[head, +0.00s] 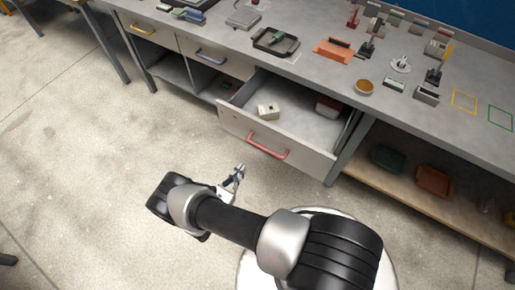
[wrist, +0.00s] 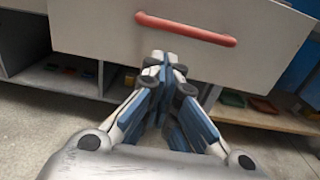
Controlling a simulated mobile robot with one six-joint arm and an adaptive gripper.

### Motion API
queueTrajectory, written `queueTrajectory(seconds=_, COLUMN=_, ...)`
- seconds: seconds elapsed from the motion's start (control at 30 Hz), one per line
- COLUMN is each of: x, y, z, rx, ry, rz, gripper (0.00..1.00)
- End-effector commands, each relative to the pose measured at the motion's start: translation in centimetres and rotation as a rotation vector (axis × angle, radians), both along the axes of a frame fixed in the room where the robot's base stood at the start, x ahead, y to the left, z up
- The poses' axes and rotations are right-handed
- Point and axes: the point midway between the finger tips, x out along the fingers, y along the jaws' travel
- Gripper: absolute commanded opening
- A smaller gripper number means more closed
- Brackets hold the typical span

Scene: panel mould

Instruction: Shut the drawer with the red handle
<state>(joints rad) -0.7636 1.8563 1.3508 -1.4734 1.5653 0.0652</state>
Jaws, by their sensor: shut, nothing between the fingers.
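The drawer (head: 237,119) with the red handle (head: 268,147) stands pulled out from under the workbench in the head view. A small pale box (head: 268,111) and a larger box at the back, partly hidden, lie inside it. In the wrist view the drawer front (wrist: 100,32) and the red handle (wrist: 186,29) fill the top. My gripper (head: 239,170) is in front of the drawer, to the lower left of the handle in the head view. In the wrist view my gripper (wrist: 165,62) is shut and empty, its tips below the handle; I cannot tell whether they touch the front.
Two shut drawers with a yellow handle (head: 142,30) and a blue handle (head: 210,57) are to the left. An open shelf (head: 410,185) with green and red trays is on the right. The benchtop holds many small items. The floor (head: 90,170) in front is clear.

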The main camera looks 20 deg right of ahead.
Motion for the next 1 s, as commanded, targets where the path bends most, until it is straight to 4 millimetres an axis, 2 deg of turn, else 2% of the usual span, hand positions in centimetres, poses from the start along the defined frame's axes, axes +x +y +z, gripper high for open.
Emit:
queueTrajectory(seconds=0.3, x=3.9, y=-5.3, z=0.0, rx=0.001, ry=-0.001, rz=-0.010, gripper=0.00)
queueTrajectory(seconds=0.53, x=6.5, y=-8.6, z=0.0, rx=0.001, ry=-0.001, rz=-0.008, gripper=0.00)
queueTrajectory(seconds=0.73, x=7.7, y=-10.0, z=0.0, rx=0.001, ry=0.001, rz=-0.005, gripper=0.00)
queueTrajectory(seconds=1.0, x=7.9, y=-10.2, z=0.1, rx=0.001, ry=0.001, rz=-0.003, gripper=0.00)
